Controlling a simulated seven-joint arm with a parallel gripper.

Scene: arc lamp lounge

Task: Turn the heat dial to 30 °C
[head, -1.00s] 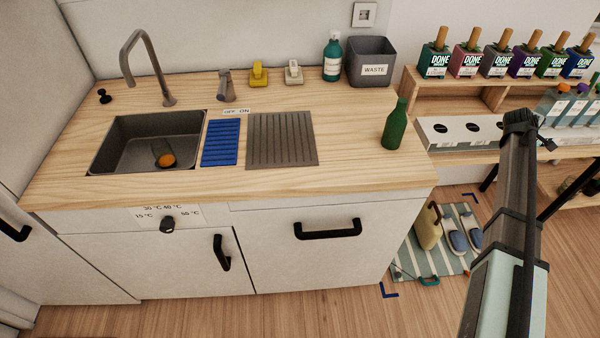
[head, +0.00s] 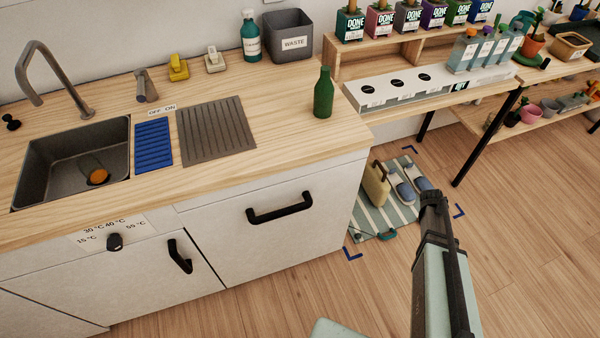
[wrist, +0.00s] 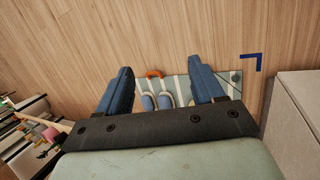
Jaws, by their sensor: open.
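The heat dial (head: 114,242) is a small black knob on the white front panel below the sink, at the left of the head view. A label plate (head: 98,229) around it reads 15, 30, 40 and 50 °C. Which mark the knob points to is too small to tell. My gripper shows in the wrist view (wrist: 162,85) with two blue fingers spread wide and nothing between them. It faces the floor and striped mat. In the head view, my arm is at the right, well away from the dial; the fingers are not clear there.
The wooden counter (head: 270,135) holds a sink (head: 40,160), a green bottle (head: 323,95) and a waste bin (head: 290,45). Black handles (head: 280,208) stick out from the cabinet front. A striped mat (head: 372,220) with slippers lies beside the cabinet. Open wooden floor lies in front.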

